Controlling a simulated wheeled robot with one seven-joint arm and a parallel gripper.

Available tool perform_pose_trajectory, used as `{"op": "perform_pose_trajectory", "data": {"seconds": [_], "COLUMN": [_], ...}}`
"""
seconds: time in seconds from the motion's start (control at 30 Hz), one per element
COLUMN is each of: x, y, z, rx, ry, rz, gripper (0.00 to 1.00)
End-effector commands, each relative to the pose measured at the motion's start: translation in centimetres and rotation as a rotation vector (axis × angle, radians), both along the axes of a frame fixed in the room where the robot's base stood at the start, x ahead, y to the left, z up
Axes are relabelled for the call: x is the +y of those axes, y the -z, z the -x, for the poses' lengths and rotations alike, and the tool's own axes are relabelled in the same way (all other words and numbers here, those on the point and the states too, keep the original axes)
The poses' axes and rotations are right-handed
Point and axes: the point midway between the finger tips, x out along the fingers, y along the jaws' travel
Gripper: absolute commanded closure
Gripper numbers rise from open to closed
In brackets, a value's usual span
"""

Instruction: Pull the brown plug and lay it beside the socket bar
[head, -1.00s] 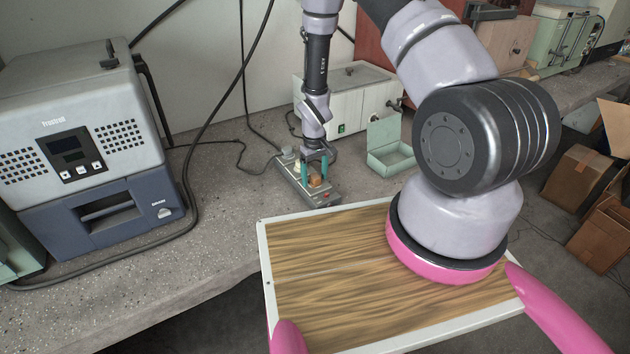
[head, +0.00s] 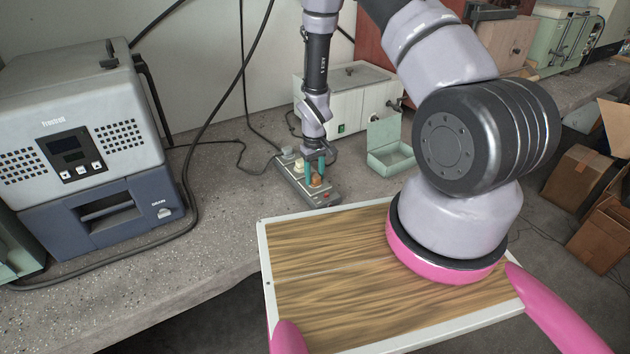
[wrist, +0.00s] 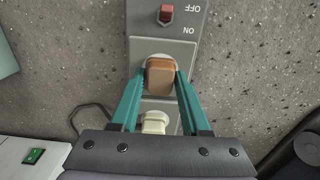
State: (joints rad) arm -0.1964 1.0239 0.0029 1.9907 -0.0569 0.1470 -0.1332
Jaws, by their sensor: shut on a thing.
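The brown plug (wrist: 159,78) sits at the socket bar (wrist: 145,48), over the socket nearest the red switch in the wrist view. My gripper (wrist: 161,78) has its teal fingers shut on the plug's two sides. In the head view my gripper (head: 316,181) points down over the grey socket bar (head: 325,201), with the brown plug (head: 316,180) between the fingers. I cannot tell whether the plug is still fully seated. A cream plug (wrist: 155,122) is in the bar beside it, partly hidden by my gripper.
A red switch (wrist: 167,14) is at the bar's end. An open green box (head: 390,158) stands right of the bar, and a white appliance (head: 350,97) behind. A grey-blue machine (head: 85,150) and black cable are left. Bare bench (head: 235,215) lies left of the bar.

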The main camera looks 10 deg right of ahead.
Motion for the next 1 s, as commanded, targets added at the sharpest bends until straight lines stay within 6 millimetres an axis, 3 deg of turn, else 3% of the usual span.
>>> {"op": "perform_pose_trajectory", "data": {"seconds": [1.0], "x": [0.0], "y": [-4.1], "z": [0.0], "rx": [-0.001], "ry": [0.001], "rz": [0.000], "gripper": [1.00]}}
